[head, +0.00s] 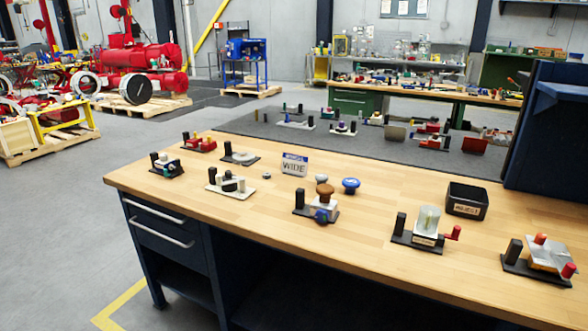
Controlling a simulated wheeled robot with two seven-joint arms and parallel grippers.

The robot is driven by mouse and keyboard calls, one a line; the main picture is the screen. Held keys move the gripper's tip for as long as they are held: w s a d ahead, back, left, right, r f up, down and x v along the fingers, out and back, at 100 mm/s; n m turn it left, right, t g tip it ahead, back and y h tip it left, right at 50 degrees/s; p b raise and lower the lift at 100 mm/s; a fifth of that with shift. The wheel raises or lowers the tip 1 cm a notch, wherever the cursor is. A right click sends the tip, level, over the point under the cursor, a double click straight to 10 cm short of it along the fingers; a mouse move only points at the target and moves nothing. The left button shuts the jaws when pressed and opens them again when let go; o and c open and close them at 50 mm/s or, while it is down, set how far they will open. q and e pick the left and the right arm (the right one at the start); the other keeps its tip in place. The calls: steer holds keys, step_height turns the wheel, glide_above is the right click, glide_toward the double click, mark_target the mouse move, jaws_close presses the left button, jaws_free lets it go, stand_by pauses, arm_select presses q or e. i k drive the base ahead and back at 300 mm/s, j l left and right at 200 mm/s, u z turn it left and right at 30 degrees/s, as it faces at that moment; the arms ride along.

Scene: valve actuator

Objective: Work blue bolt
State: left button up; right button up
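Several small fixtures on black or white base plates stand on a wooden workbench (250,212). A blue mushroom-shaped piece (350,185) stands near the middle of the bench. In front of it, a fixture with a brown knob (325,190) has a blue rounded part (321,214) low on its body. At the far left, a small fixture (166,166) also shows a bit of blue. I cannot tell which blue piece is the blue bolt. Neither of my grippers shows in the head view.
A black bin (467,200), a clear-cylinder fixture with a red handle (428,220) and a silver-plate fixture (546,253) stand to the right. A dark blue cabinet (552,135) rises at the right. The bench's front-left top is clear.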

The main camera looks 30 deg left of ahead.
mark_target(321, 216)
steer(key=i+j+u, duration=0.25)
steer(key=i, duration=0.3)
steer(key=i+j+u, duration=0.25)
steer(key=i, duration=0.3)
steer(key=l, duration=0.1)
